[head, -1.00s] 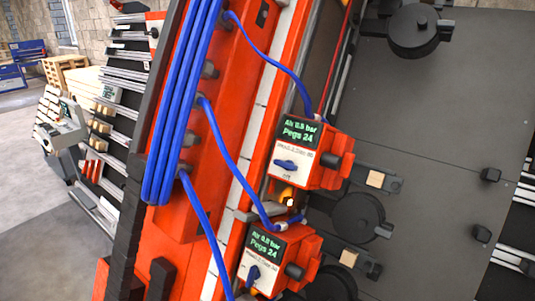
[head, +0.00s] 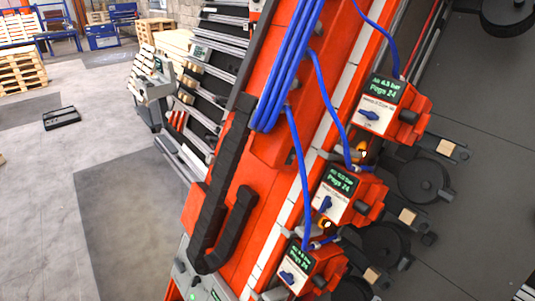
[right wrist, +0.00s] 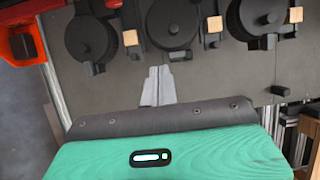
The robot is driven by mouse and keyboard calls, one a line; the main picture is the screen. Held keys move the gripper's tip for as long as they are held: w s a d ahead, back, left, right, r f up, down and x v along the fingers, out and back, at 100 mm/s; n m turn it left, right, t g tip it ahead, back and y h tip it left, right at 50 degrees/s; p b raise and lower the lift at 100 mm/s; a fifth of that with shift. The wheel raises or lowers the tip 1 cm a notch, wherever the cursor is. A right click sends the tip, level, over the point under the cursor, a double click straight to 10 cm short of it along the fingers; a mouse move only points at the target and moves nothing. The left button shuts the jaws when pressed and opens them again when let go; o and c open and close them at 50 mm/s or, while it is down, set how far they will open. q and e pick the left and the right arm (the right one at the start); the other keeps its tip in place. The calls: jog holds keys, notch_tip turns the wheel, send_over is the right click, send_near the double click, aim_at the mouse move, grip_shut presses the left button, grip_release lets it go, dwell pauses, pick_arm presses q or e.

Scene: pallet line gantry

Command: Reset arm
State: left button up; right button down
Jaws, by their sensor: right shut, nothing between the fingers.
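My right gripper (right wrist: 158,85) shows in the right wrist view, its two grey fingers together with nothing between them. They point at the grey panel (right wrist: 215,72), below a row of round black discs (right wrist: 170,22). I cannot tell whether the fingertips touch the panel. Neither gripper shows in the head view, and my left gripper is in no view.
The red gantry beam (head: 262,170) slants through the head view with blue hoses (head: 290,65). Three red control units, one at the top (head: 392,105), carry displays and blue knobs. Grey floor (head: 125,190) lies open at left, with pallets (head: 20,65) behind.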

notch_tip(320, 180, down, 17)
jog(key=w+n+t+y+b, duration=0.1)
jog(key=w+n+t+b, duration=0.15)
jog(key=n+b, duration=0.45)
jog(key=s+a+f+n+g+y, duration=0.1)
jog(key=s+f+n+y, duration=0.2)
jog(key=f, duration=0.4)
jog(key=s+f+n+g, duration=0.1)
jog(key=s+f+n, duration=0.25)
jog(key=f, duration=0.25)
jog(key=s+a+f+n+g+y, duration=0.1)
jog(key=s+f+n+y, duration=0.1)
jog(key=f+n, duration=0.4)
pick_arm(q)
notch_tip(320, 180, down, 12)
jog(key=b, duration=0.5)
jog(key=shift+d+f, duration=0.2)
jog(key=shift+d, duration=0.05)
pick_arm(e)
jog(key=s+f+n+g, duration=0.4)
jog(key=s+f, duration=0.8)
jog(key=s, duration=0.3)
jog(key=s+f+n+g, duration=0.4)
jog(key=s+f+g, duration=0.2)
jog(key=s+f, duration=0.7)
jog(key=s, duration=0.3)
jog(key=shift+s+f, duration=0.15)
jog(key=shift+s, duration=0.1)
